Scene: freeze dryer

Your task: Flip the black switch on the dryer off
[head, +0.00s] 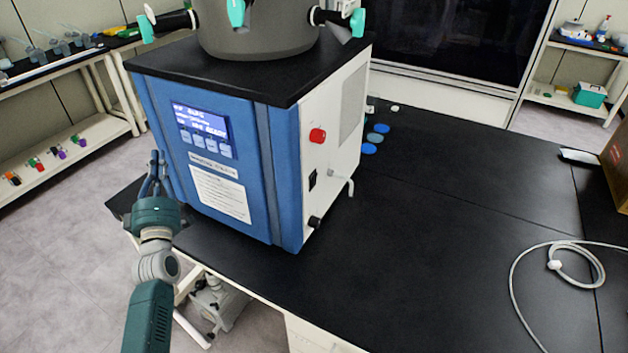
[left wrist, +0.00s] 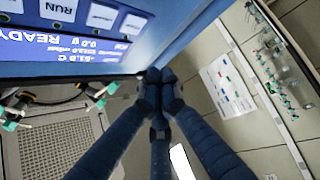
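The freeze dryer (head: 262,165) is a blue and white box with a black top, standing on the black table. Its black switch (head: 312,180) is on the white side panel at the right, below a red knob (head: 317,136). I cannot read the switch's position. My left gripper (head: 158,155) is in front of the blue front panel, near its left edge, away from the switch. In the left wrist view its fingers (left wrist: 160,76) meet at the tips with nothing seen between them. The lit display (left wrist: 65,35) shows READY there. My right gripper is not in view.
A black knob (head: 314,222) and a bent pale spout (head: 345,182) sit near the switch. Blue discs (head: 375,138) lie behind the dryer. A white hose (head: 575,262) lies at the right. The black table (head: 430,240) is clear in between.

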